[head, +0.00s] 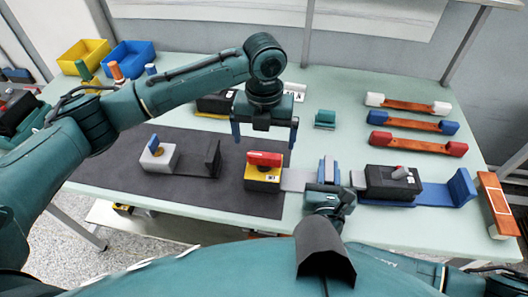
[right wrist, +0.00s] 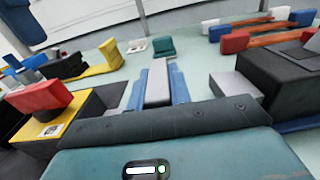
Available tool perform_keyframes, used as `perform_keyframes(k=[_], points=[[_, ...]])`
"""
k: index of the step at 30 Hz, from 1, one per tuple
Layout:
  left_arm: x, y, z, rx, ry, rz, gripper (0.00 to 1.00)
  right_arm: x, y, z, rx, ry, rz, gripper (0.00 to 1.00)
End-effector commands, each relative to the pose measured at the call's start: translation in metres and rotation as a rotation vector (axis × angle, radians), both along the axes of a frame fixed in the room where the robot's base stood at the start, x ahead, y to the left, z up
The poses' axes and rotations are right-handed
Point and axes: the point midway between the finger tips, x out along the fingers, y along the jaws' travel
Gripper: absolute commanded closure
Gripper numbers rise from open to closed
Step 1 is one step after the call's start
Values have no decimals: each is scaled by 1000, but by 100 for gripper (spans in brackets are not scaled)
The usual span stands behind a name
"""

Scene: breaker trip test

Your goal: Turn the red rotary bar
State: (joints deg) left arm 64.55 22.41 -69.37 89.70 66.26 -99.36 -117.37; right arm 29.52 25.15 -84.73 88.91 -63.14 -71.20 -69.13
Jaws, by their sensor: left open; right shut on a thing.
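The red rotary bar (head: 264,158) lies crosswise on top of a yellow-and-black box (head: 262,178) on the dark mat. In the right wrist view the red bar (right wrist: 38,97) shows at the left. My left gripper (head: 265,143) is open and points down over the box, its fingers spread to either side above the bar; I cannot tell if they touch it. My right gripper (head: 329,172) is shut on a grey plate (right wrist: 157,82), to the right of the box. The grey plate also shows beside the box in the head view (head: 296,180).
Left on the mat (head: 110,180) stands a grey block with a blue bar (head: 157,155). At right is a black box (head: 392,183) on a blue base. Behind lie several brown-strapped pieces (head: 418,124) and a teal block (head: 325,119). Yellow (head: 84,55) and blue bins (head: 129,57) stand back left.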

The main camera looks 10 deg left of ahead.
Motion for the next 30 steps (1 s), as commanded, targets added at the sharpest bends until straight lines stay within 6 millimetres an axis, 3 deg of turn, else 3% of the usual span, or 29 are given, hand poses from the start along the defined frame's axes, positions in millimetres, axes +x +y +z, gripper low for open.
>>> perform_keyframes(k=[6,12,22,30], points=[[-1,0,-41,1,2,1,2,0,0,0,-1,1,-1,100],[0,0,-60,0,0,0,2,0,0,0,-1,1,-1,100],[0,0,-63,0,-1,0,2,0,0,0,-1,1,0,100],[0,0,-63,0,-1,0,23,0,0,0,-1,1,0,100]])
